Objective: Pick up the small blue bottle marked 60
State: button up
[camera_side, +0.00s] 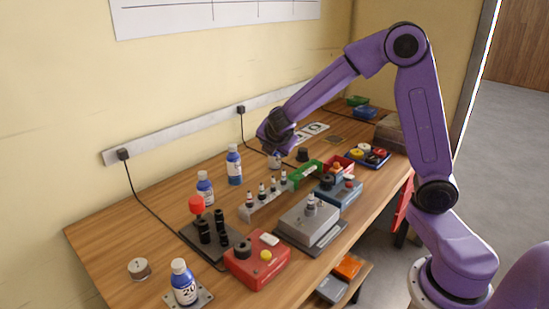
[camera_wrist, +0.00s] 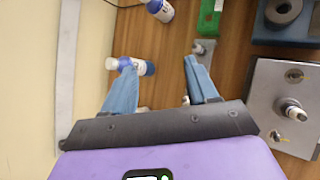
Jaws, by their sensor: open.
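Several blue-and-white bottles stand on the bench. The front one (camera_side: 184,285) reads 20. Two more, the middle bottle (camera_side: 205,188) and a taller-looking one (camera_side: 233,165), stand near the wall; another (camera_side: 274,161) is just below my gripper (camera_side: 277,146). I cannot read a 60 on any of them. Another bottle (camera_wrist: 160,10) is cut off at the top edge.
A dropper rack (camera_side: 262,201), a green tray (camera_side: 308,173), a grey device (camera_side: 309,222) and a red box (camera_side: 257,262) crowd the bench's right side.

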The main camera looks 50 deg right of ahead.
jog(key=w+d+n+t+h, duration=0.1)
jog(key=w+d+n+h, duration=0.15)
jog(key=w+d, duration=0.45)
jog(key=n+t, duration=0.1)
jog(key=n, duration=0.4)
send_over(275, 154)
notch_tip(275, 154, down, 2)
jog(key=shift+m+t+h, duration=0.25)
jog(key=shift+t, duration=0.05)
jog(key=shift+w+d+f, duration=0.45)
jog(key=shift+f, duration=1)
jog(key=shift+w+d+f, duration=0.5)
jog(key=shift+f, duration=1)
jog(key=shift+w+d+f, duration=0.45)
jog(key=shift+f, duration=1)
grip_shut()
jog(key=shift+r, duration=0.1)
